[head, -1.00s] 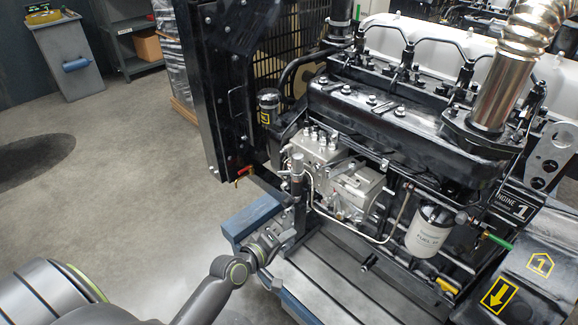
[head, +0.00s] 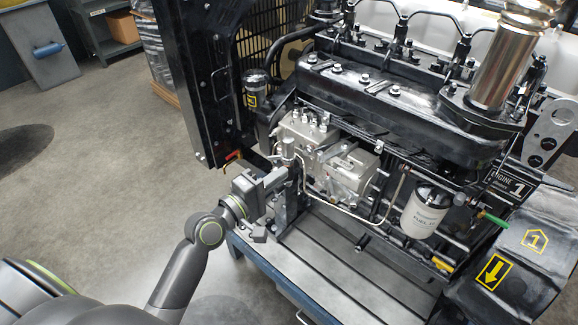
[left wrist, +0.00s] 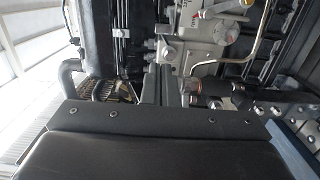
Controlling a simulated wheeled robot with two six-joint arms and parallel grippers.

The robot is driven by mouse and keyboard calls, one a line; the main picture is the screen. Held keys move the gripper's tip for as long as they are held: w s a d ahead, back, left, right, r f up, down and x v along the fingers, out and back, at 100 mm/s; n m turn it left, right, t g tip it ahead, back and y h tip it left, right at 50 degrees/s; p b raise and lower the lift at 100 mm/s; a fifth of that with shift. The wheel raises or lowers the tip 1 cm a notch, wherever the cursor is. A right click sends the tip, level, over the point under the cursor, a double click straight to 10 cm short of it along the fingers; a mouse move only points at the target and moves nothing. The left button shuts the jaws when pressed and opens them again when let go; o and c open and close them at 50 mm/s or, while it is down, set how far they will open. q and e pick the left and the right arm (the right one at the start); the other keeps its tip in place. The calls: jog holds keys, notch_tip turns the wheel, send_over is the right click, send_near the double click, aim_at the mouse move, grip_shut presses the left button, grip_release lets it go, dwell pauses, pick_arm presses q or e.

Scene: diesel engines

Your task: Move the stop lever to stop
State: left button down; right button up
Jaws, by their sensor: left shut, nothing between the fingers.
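The engine's injection pump (head: 340,172) is a silver-grey block on the near side of engine 1, with a thin metal pipe curving below it. A small lever (left wrist: 226,8) shows on the pump at the top of the left wrist view; I cannot tell for certain whether it is the stop lever. My left gripper (head: 288,174) is shut and empty, close to the pump's left end. In the left wrist view its fingers (left wrist: 172,84) point up at the pump, short of that lever. I cannot tell whether they touch anything. My right gripper is not in view.
A white fuel filter (head: 425,210) hangs right of the pump. A black radiator frame (head: 205,85) stands left, with a red-handled valve (head: 233,156) low beside it. A blue-edged stand (head: 290,285) lies under the engine.

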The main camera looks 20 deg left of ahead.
pick_arm(q)
jog(key=x, duration=0.9)
jog(key=shift+p, duration=0.45)
